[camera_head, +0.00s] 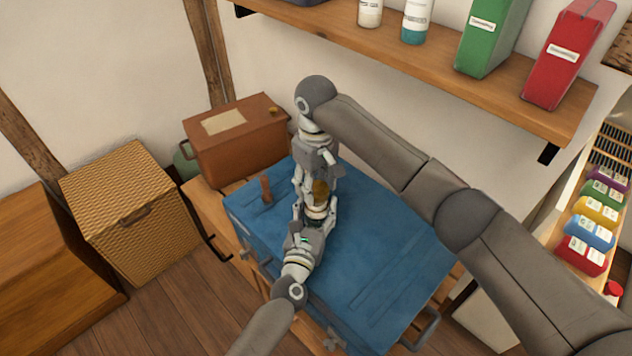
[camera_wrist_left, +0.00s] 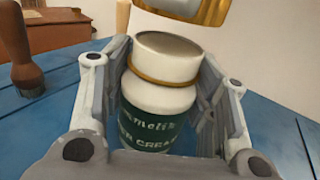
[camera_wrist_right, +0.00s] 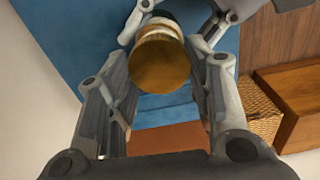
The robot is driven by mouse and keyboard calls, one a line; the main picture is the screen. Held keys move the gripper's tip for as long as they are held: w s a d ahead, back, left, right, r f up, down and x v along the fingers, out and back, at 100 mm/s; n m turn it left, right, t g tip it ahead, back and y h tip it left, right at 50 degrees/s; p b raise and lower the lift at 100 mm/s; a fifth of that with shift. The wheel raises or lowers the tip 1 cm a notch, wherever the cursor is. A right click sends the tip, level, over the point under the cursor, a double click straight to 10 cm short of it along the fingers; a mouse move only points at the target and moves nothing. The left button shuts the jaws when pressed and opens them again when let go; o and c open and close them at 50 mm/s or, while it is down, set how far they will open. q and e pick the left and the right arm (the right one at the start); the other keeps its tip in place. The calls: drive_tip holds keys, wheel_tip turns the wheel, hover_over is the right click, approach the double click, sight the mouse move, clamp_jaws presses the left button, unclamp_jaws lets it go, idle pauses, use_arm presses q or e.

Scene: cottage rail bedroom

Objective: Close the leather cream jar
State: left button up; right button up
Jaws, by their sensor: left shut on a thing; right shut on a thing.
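The leather cream jar (camera_wrist_left: 158,108) is white with a green label and a gold ring at its neck. Its top is uncovered in the left wrist view. My left gripper (camera_head: 312,217) is shut around the jar, upright above the blue surface. My right gripper (camera_head: 318,178) comes down from above and is shut on the gold lid (camera_head: 320,190). The lid fills the space between its fingertips in the right wrist view (camera_wrist_right: 162,62). In the left wrist view the lid (camera_wrist_left: 190,10) is above the jar mouth, apart from it and a little to the right.
The blue trunk top (camera_head: 385,265) is mostly clear. A brown wooden peg-like object (camera_head: 266,189) stands on it, left of the grippers. A brown box (camera_head: 240,145) is behind. A wooden shelf (camera_head: 400,60) with bottles and boxes overhangs at the back. A wicker box (camera_head: 125,205) stands left.

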sight(317, 212)
drive_tip(key=shift+f, duration=0.85)
drive_tip(key=shift+f, duration=0.55)
